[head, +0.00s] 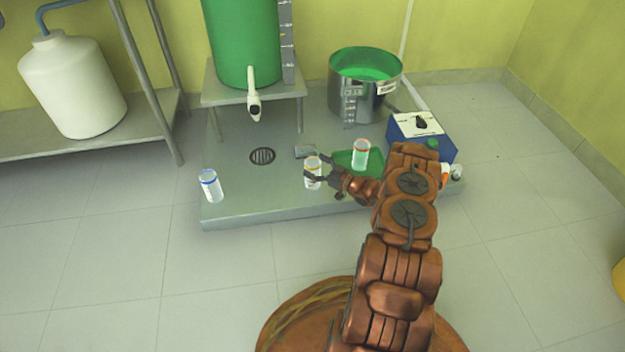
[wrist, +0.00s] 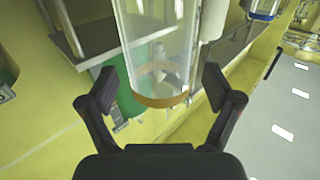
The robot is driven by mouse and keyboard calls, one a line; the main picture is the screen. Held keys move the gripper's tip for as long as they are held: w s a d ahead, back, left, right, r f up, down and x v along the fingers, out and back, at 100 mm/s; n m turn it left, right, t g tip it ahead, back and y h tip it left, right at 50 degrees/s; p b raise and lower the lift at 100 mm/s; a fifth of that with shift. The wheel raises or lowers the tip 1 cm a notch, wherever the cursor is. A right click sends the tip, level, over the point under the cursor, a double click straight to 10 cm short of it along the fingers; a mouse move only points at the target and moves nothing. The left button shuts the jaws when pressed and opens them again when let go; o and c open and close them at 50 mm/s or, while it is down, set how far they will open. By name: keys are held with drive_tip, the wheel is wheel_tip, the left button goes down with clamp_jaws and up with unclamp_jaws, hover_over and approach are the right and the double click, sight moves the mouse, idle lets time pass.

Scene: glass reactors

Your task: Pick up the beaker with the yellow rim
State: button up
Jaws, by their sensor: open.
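The beaker with the yellow rim (head: 313,167) stands upright on the grey platform near its front edge and looks clear. In the wrist view the beaker (wrist: 157,45) appears large, with its yellow-orange rim towards me. My gripper (head: 313,174) is at this beaker in the head view. In the wrist view my gripper (wrist: 157,90) is open, with one finger on each side of the beaker near its rim. Gaps show between the fingers and the glass, so it is not clamped.
A blue-rimmed beaker (head: 210,186) stands to the left.

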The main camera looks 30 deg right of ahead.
drive_tip(key=shift+w+a, duration=0.2)
drive_tip(key=shift+w, duration=0.3)
drive_tip(key=shift+c, duration=0.3)
drive_tip(key=c, duration=1.6)
drive_tip(key=shift+r, duration=0.1)
